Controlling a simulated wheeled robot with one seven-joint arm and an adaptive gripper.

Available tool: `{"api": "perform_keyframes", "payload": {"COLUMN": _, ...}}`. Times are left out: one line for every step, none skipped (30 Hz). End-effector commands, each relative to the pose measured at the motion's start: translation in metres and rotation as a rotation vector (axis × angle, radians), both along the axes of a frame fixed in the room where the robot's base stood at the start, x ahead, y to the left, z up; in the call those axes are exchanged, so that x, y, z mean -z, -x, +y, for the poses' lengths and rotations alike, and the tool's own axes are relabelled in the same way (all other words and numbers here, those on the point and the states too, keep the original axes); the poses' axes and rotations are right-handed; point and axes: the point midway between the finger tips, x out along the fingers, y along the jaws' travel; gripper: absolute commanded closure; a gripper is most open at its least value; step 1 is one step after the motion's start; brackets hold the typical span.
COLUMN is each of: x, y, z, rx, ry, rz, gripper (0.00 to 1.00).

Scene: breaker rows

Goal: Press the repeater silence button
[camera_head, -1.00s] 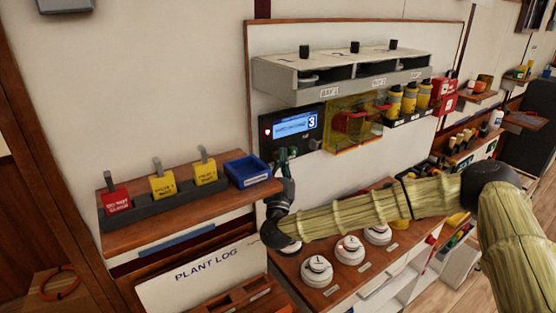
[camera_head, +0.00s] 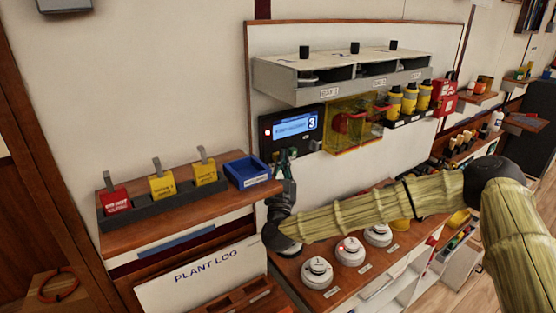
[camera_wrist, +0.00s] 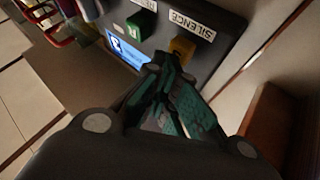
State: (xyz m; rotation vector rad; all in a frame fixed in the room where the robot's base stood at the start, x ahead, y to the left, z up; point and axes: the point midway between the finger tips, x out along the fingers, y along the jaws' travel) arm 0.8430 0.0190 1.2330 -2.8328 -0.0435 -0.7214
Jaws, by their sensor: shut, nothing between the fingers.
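The repeater (camera_head: 268,146) is a dark wall panel with a lit blue display (camera_head: 295,126) and the figure 3. In the wrist view its yellow button (camera_wrist: 183,47) sits beside a white label reading SILENCE (camera_wrist: 191,24). A green button (camera_wrist: 136,27) is to its left. My gripper (camera_head: 285,156) is shut and empty at the panel's lower edge. In the wrist view its teal fingertips (camera_wrist: 163,62) are just below and left of the yellow button and overlap its lower edge. I cannot tell whether they touch it.
A yellow transparent cover (camera_head: 352,126) is right of the repeater. A grey shelf (camera_head: 300,94) is above. A blue bin (camera_head: 248,170) and a rack with tags (camera_head: 150,212) stand on the left ledge. Round white detectors (camera_head: 317,272) sit on the shelf below.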

Motion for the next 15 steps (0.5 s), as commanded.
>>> {"api": "perform_keyframes", "payload": {"x": 0.000, "y": 0.000, "z": 0.000, "rx": 0.000, "ry": 0.000, "rz": 0.000, "gripper": 1.00}}
{"api": "perform_keyframes", "payload": {"x": 0.000, "y": 0.001, "z": -0.001, "rx": 0.000, "ry": 0.000, "rz": 0.000, "gripper": 1.00}}
{"api": "perform_keyframes", "payload": {"x": 0.000, "y": 0.002, "z": -0.002, "rx": 0.000, "ry": 0.000, "rz": 0.000, "gripper": 1.00}}
{"api": "perform_keyframes", "payload": {"x": 0.000, "y": 0.004, "z": -0.003, "rx": -0.001, "ry": 0.000, "rz": 0.000, "gripper": 1.00}}
{"api": "perform_keyframes", "payload": {"x": 0.000, "y": 0.005, "z": -0.004, "rx": 0.001, "ry": 0.001, "rz": -0.001, "gripper": 1.00}}
{"api": "perform_keyframes", "payload": {"x": 0.000, "y": 0.007, "z": -0.006, "rx": 0.001, "ry": 0.001, "rz": -0.001, "gripper": 1.00}}
{"api": "perform_keyframes", "payload": {"x": -0.001, "y": 0.009, "z": -0.007, "rx": 0.001, "ry": 0.001, "rz": -0.002, "gripper": 1.00}}
{"api": "perform_keyframes", "payload": {"x": -0.001, "y": 0.011, "z": -0.009, "rx": 0.001, "ry": 0.001, "rz": -0.002, "gripper": 1.00}}
{"api": "perform_keyframes", "payload": {"x": 0.000, "y": 0.014, "z": -0.010, "rx": 0.000, "ry": 0.000, "rz": -0.001, "gripper": 1.00}}
{"api": "perform_keyframes", "payload": {"x": 0.000, "y": 0.016, "z": -0.012, "rx": 0.001, "ry": 0.001, "rz": -0.001, "gripper": 1.00}}
{"api": "perform_keyframes", "payload": {"x": 0.000, "y": 0.017, "z": -0.013, "rx": 0.000, "ry": 0.001, "rz": 0.000, "gripper": 1.00}}
{"api": "perform_keyframes", "payload": {"x": 0.000, "y": 0.020, "z": -0.015, "rx": 0.000, "ry": 0.001, "rz": 0.000, "gripper": 1.00}}
{"api": "perform_keyframes", "payload": {"x": 0.000, "y": 0.022, "z": -0.016, "rx": 0.000, "ry": 0.001, "rz": -0.001, "gripper": 1.00}}
{"api": "perform_keyframes", "payload": {"x": 0.000, "y": 0.024, "z": -0.017, "rx": 0.000, "ry": 0.001, "rz": -0.001, "gripper": 1.00}}
{"api": "perform_keyframes", "payload": {"x": 0.000, "y": 0.026, "z": -0.019, "rx": 0.000, "ry": 0.001, "rz": -0.001, "gripper": 1.00}}
